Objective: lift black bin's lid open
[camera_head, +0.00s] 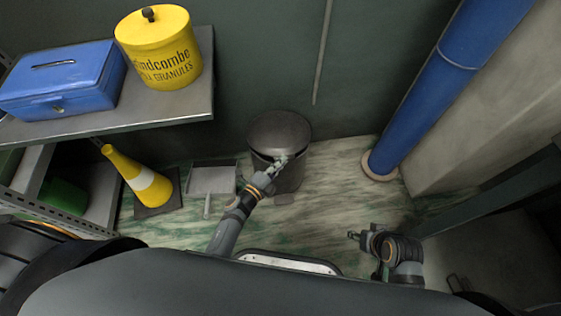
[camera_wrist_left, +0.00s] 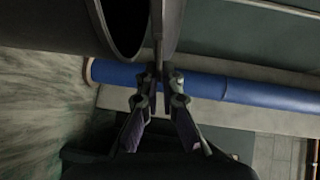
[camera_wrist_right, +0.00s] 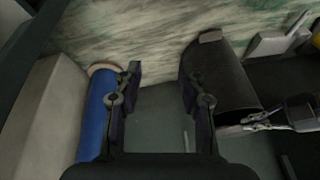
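The black bin (camera_head: 289,180) stands on the floor against the back wall, with its dark domed lid (camera_head: 277,128) on top. My left gripper (camera_head: 279,162) is at the lid's front edge. In the left wrist view my left gripper (camera_wrist_left: 159,76) has its fingers close together on either side of the lid's thin rim (camera_wrist_left: 166,25). A dark gap shows there between the lid and the bin's round mouth (camera_wrist_left: 127,25), so the lid is partly raised. My right gripper (camera_wrist_right: 160,80) is open and empty, away from the bin (camera_wrist_right: 220,75).
A blue pipe (camera_head: 420,95) rises right of the bin. A yellow cone (camera_head: 140,178) and a dustpan (camera_head: 212,180) are on the floor to the left. A shelf (camera_head: 150,112) holds a blue box (camera_head: 62,80) and a yellow tub (camera_head: 160,50). The floor right of the bin is clear.

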